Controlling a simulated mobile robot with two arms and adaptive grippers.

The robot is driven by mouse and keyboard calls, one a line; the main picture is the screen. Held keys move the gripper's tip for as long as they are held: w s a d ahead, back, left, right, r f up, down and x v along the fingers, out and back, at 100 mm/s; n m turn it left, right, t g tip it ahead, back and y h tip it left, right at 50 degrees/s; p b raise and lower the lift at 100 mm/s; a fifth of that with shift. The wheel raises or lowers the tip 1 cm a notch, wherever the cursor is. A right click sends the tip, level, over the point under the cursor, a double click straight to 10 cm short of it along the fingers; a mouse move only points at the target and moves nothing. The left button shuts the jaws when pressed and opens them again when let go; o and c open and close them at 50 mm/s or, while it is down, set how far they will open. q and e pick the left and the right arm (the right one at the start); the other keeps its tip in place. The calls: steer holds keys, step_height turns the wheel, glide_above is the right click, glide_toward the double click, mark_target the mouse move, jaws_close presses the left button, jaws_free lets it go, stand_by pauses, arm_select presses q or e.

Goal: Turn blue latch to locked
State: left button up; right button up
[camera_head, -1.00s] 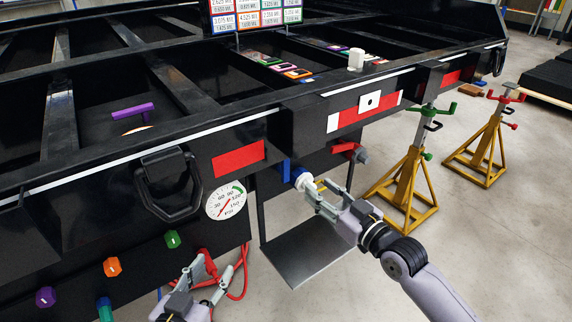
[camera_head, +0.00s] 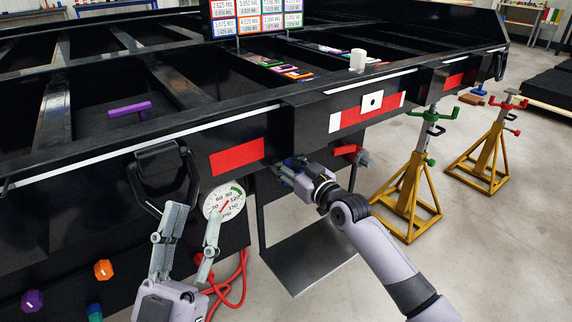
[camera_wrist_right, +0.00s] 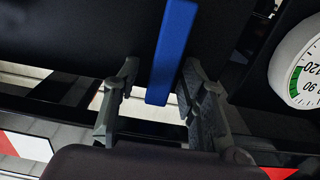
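The blue latch (camera_wrist_right: 172,50) is a flat blue bar in the right wrist view, coming down from the top between the two fingers of my right gripper (camera_wrist_right: 160,92). The fingers stand apart on either side of it, with a visible gap at least on the left. In the head view, my right gripper (camera_head: 291,173) is at the trailer's rear below the frame beam and hides most of the latch; a little blue (camera_head: 288,163) shows beside it. My left gripper (camera_head: 196,213) is open and empty in front of the trailer, left of the pressure gauge (camera_head: 224,201).
A black handle (camera_head: 168,185) is behind my left gripper. Orange (camera_head: 103,270) and purple (camera_head: 32,302) knobs are at lower left. A red hose (camera_head: 235,285) hangs below the gauge. A metal plate (camera_head: 310,255) is under my right arm. Yellow jack stands (camera_head: 408,195) are at right.

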steer(key=shift+w+a, duration=0.1)
jaws_close()
stand_by(0.5)
stand_by(0.4)
